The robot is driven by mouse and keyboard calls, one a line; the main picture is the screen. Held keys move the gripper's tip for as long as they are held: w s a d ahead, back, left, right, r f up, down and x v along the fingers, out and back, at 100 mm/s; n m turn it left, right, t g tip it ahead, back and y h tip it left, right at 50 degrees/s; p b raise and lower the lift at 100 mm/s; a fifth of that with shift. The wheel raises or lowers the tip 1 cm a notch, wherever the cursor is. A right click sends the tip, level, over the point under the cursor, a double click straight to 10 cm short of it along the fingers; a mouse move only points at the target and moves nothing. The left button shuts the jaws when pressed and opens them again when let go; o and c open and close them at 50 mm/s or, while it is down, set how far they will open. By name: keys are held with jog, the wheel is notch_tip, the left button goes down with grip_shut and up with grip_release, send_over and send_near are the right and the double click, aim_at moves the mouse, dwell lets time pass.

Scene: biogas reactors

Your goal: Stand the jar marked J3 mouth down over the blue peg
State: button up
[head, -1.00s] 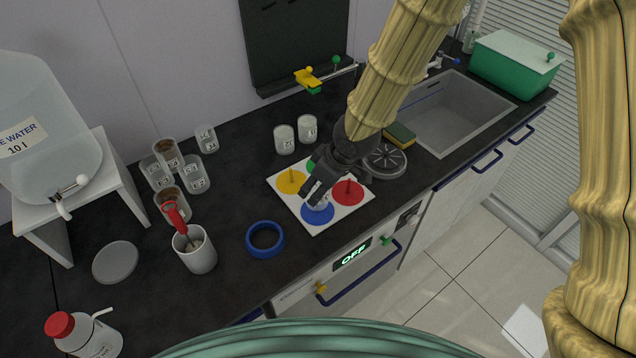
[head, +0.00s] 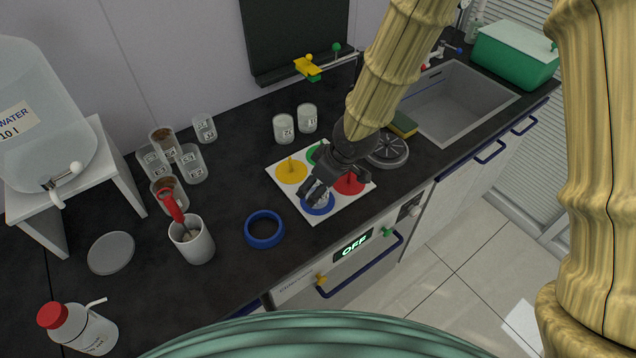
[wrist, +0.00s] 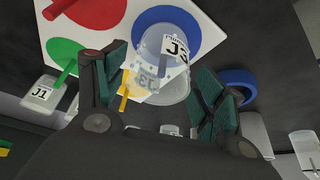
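The clear jar marked J3 (wrist: 163,68) is over the blue disc (wrist: 205,28) on the white board, its closed end apparently toward my gripper. In the head view the jar (head: 317,201) shows small and pale, partly covered by the fingers. I cannot clearly make out the blue peg, or whether it is inside the jar. My gripper (wrist: 160,82) has one finger on each side of the jar; a narrow gap shows beside the left finger. My gripper (head: 317,192) is low over the blue disc (head: 317,209) in the head view.
The board (head: 275,181) also bears yellow (head: 291,172), red (head: 350,184) and green pegs. Two upside-down jars (head: 284,129) stand behind it. A blue ring (head: 264,229), a mug (head: 193,244) and several jars are to the left. A round grey plate (head: 388,151) is close on the right.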

dwell(0.3)
jog(key=v, duration=1.2)
dwell(0.4)
